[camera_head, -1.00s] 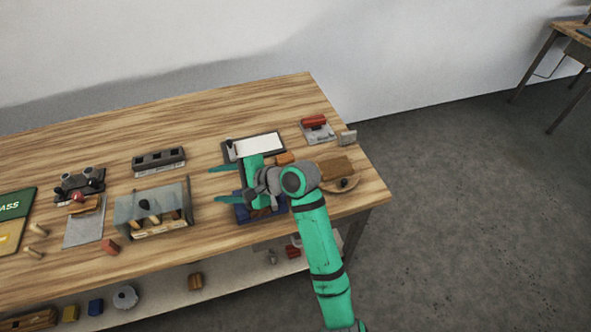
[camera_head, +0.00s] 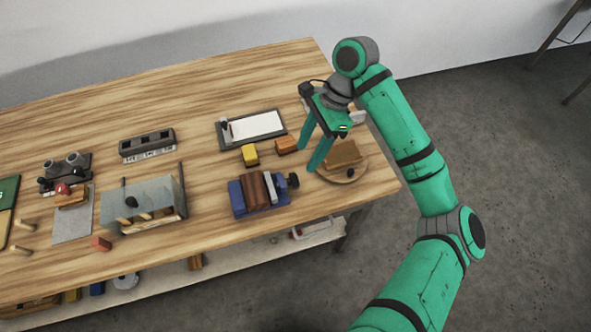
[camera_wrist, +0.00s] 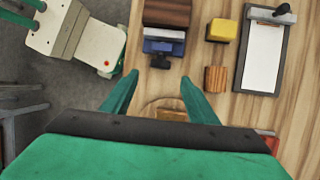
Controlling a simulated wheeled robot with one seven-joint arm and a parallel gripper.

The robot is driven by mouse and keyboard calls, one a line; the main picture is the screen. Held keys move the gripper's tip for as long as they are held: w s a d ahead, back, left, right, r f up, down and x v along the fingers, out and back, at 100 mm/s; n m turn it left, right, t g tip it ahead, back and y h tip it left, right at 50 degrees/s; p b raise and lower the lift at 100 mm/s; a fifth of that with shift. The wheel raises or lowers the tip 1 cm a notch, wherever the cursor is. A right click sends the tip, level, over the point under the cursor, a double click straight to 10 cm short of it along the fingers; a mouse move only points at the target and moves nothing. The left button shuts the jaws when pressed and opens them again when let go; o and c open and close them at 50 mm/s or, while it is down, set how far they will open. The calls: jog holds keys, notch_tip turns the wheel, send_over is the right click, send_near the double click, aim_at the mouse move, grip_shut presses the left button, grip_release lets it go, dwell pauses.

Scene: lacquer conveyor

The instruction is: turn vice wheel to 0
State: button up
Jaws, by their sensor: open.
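The blue vice (camera_head: 238,199) sits near the front right of the wooden table, with a brown block in its jaws. Its small black wheel (camera_head: 293,181) is on its right end. In the wrist view the vice (camera_wrist: 163,46) is at the top, and the wheel (camera_wrist: 160,62) faces my gripper. My gripper (camera_head: 307,159) is open and empty, to the right of the wheel and apart from it. In the wrist view its two green fingers (camera_wrist: 159,78) spread just below the wheel. I cannot read any number on the wheel.
A round board (camera_head: 352,175) with a brown piece lies at the right, close to my fingers. A yellow block (camera_head: 250,155), an orange block (camera_head: 286,145) and a clipboard (camera_head: 222,137) lie behind the vice. A clear-sided box (camera_head: 143,203) stands to the left.

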aim_at(296, 176)
jog(key=x, duration=0.8)
jog(key=shift+f, duration=0.15)
jog(key=shift+x, duration=0.75)
jog(key=shift+a, duration=0.15)
jog(key=shift+c, duration=0.4)
jog(key=c, duration=1)
